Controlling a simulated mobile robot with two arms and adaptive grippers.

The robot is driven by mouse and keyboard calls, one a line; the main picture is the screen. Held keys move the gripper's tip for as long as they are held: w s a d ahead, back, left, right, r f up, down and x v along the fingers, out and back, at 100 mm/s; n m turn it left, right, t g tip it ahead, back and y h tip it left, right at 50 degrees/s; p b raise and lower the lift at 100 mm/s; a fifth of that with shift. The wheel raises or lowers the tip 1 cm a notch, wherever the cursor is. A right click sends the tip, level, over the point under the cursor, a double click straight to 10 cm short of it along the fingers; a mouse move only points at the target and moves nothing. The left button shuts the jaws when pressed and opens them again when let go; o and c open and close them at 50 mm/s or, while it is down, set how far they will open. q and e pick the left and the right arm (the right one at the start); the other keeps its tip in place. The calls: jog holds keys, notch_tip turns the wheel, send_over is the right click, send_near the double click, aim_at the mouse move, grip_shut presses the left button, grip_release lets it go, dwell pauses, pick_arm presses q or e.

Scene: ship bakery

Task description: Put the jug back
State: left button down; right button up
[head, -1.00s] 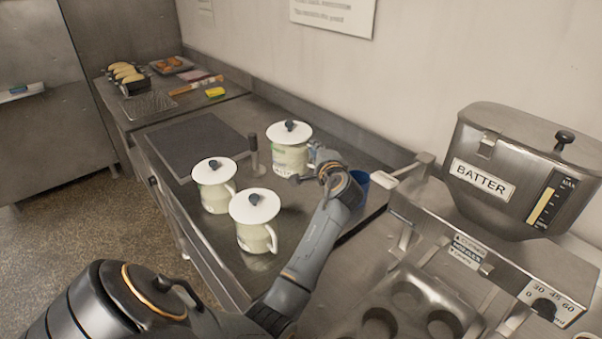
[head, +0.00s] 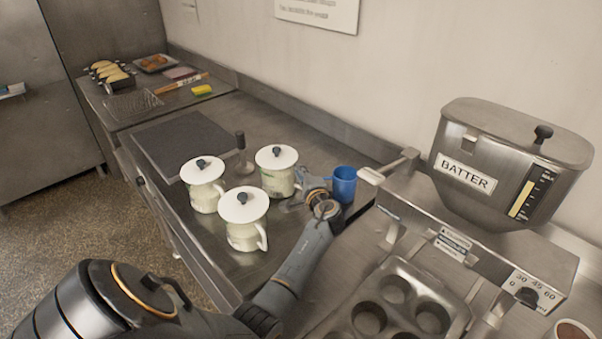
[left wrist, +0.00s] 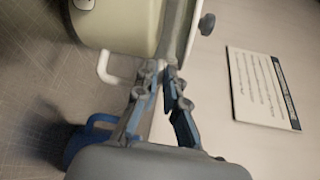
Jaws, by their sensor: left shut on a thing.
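Three cream jugs with white lids and dark knobs are grouped on the steel counter. One jug (head: 207,192) is at the left and one (head: 247,232) is in front. The third jug (head: 278,180), at the back right, is held by my left gripper (head: 303,192) from its right side. It appears upright, at or just above the counter; I cannot tell if its base touches. In the left wrist view the held jug (left wrist: 120,25) shows at the top, with its pale handle (left wrist: 105,68) beside my closed fingers (left wrist: 163,78). My right gripper is out of view.
A blue mug (head: 344,184) stands just right of my left gripper. A dark mat (head: 178,142) lies behind the jugs, with a small upright tool (head: 241,150) near its edge. The batter dispenser (head: 510,165) and a muffin tin (head: 395,290) are at the right.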

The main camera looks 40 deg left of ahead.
pick_arm(q)
jog(key=shift+r, duration=0.15)
jog(key=c, duration=1.4)
grip_release()
jog(key=shift+c, duration=0.2)
jog(key=shift+s, duration=0.1)
jog(key=shift+d, duration=0.15)
jog(key=p+v, duration=0.3)
jog(key=v, duration=0.8)
jog(key=shift+s+d+p, duration=0.25)
jog(key=shift+d+p, duration=0.05)
jog(key=shift+d, duration=0.05)
